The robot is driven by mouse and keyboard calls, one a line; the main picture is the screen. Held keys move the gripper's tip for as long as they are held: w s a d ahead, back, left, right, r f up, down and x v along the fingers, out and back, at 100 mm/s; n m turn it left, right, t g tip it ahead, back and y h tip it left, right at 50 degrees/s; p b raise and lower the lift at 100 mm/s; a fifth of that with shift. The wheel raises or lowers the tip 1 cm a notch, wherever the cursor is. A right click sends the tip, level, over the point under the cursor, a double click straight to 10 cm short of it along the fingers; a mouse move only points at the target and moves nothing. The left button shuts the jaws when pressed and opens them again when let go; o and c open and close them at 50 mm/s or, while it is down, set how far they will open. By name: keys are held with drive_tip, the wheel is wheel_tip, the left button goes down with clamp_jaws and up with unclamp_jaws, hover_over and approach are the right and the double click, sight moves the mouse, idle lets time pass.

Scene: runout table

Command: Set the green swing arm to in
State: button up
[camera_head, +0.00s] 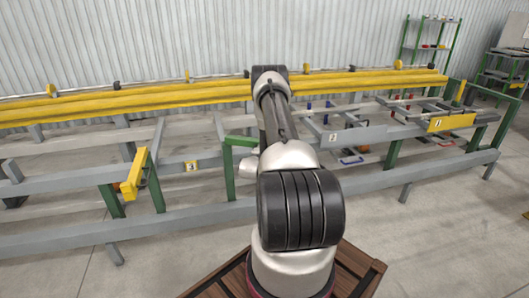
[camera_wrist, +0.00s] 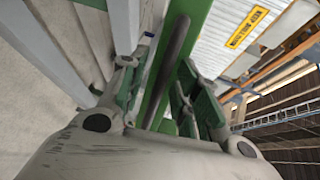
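The green swing arm (camera_head: 240,140) shows in the head view as a short green bar on a green post, just left of my arm; its right end runs behind my arm. In the wrist view a green bar (camera_wrist: 200,12), which looks like the swing arm, runs lengthwise between my fingers with a dark strip along it. My gripper (camera_wrist: 164,60) is open around this bar, one finger on each side. A gap shows on the left; contact on the right cannot be told. In the head view my gripper is hidden behind my arm.
Long yellow bars (camera_head: 130,103) lie across the back of the grey table frame (camera_head: 400,172). A yellow-topped stop (camera_head: 134,174) stands at left, a yellow plate (camera_head: 451,122) at right. A green shelf rack (camera_head: 430,40) stands behind. Open floor lies in front.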

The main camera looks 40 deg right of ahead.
drive_tip(key=shift+a, duration=0.15)
drive_tip(key=v, duration=1.1)
drive_tip(key=shift+s+a, duration=0.25)
drive_tip(key=shift+a, duration=0.05)
drive_tip(key=shift+c, duration=0.2)
